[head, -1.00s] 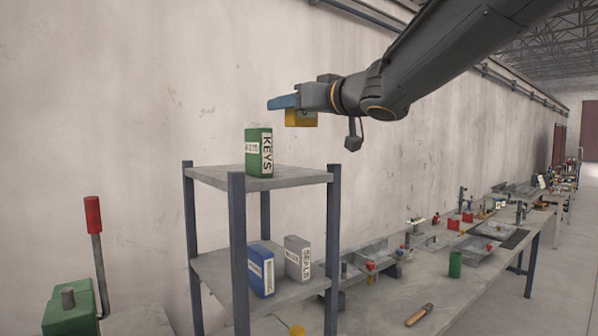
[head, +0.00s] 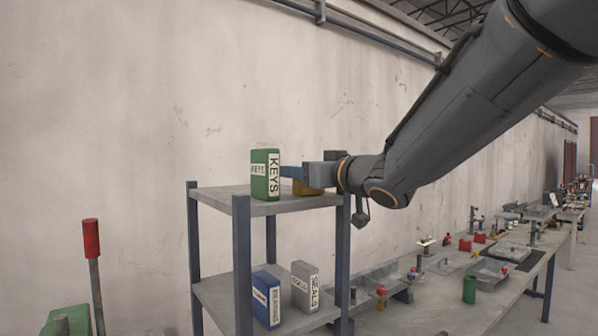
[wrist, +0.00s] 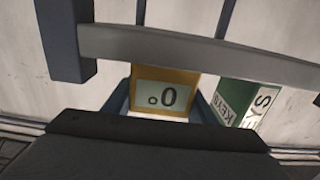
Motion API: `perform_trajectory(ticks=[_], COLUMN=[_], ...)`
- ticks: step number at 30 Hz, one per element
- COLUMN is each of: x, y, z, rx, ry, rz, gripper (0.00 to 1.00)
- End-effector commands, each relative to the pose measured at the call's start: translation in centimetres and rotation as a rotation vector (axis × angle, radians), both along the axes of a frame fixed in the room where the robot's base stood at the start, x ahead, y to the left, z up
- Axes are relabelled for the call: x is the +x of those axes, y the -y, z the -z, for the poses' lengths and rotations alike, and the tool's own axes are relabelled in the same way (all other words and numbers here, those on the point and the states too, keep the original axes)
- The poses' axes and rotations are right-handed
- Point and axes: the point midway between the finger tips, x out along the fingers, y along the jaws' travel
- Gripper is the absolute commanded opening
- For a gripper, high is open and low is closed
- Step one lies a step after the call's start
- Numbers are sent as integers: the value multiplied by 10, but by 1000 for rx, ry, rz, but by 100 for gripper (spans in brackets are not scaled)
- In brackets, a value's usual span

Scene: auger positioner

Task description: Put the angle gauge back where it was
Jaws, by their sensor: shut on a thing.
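The angle gauge (head: 307,188) is a yellow block. In the wrist view its face (wrist: 165,97) has a pale display reading 0°, upside down. My gripper (head: 291,172) is shut on it, with a blue finger (wrist: 207,110) on each side. The gauge is at the top board (head: 225,201) of the shelf rack, just right of the green KEYS box (head: 265,175). The box also shows right of the gauge in the wrist view (wrist: 245,104). I cannot tell whether the gauge touches the board. My gripper partly hides it in the head view.
A blue box (head: 266,299) and a grey SEALS box (head: 305,286) stand on the lower shelf. Rack posts (head: 243,265) rise at the corners. A red-handled lever (head: 91,240) stands at left. A bench with several tools and a green cylinder (head: 469,289) runs right.

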Motion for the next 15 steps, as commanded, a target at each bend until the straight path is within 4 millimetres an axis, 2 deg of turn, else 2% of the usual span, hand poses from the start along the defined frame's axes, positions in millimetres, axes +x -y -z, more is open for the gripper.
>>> perform_trajectory(ticks=[10,11,13,15], x=[0,0,0,0], y=[0,0,0,0], z=[3,3,3,3], rx=[1,0,0,0], ry=[1,0,0,0], rz=[-1,-1,-1,-1], gripper=[20,55,66,70])
